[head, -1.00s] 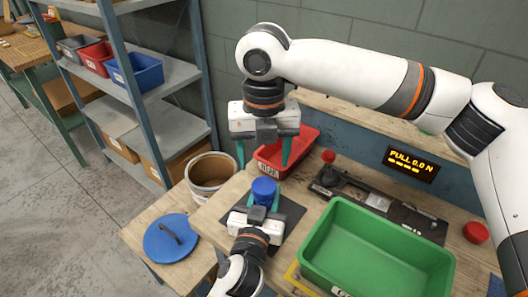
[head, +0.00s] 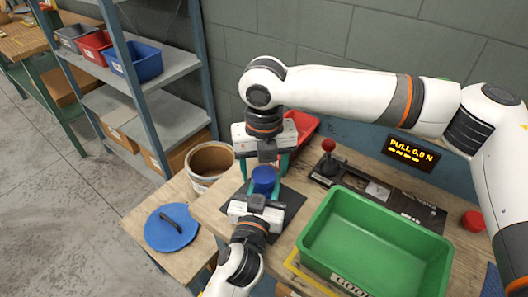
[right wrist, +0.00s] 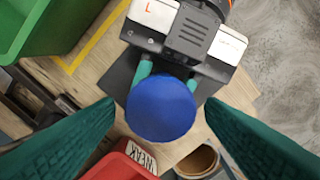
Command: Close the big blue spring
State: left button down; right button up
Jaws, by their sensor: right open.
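The big blue spring (head: 264,181) shows as a blue cylinder standing over a dark mat; in the right wrist view its round blue top (right wrist: 161,107) faces me, and its coils cannot be made out. My left gripper (head: 258,202) comes from the front with its green fingers on either side of the spring, below its top, and looks shut on it. My right gripper (head: 266,166) points down just above and behind the spring. It is open, with its fingers spread to either side of the blue top and apart from it in the right wrist view.
A green bin (head: 376,212) stands to the right, and a red bin (head: 303,128) is behind the right gripper. A tester with a red-knobbed lever (head: 328,145) and a display reading PULL 0.0 N (head: 411,152) are at the back. A bucket (head: 211,160) and blue lid (head: 172,225) are left.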

pick_arm(q)
jog(key=shift+f, duration=0.1)
pick_arm(e)
jog(key=shift+f, duration=0.55)
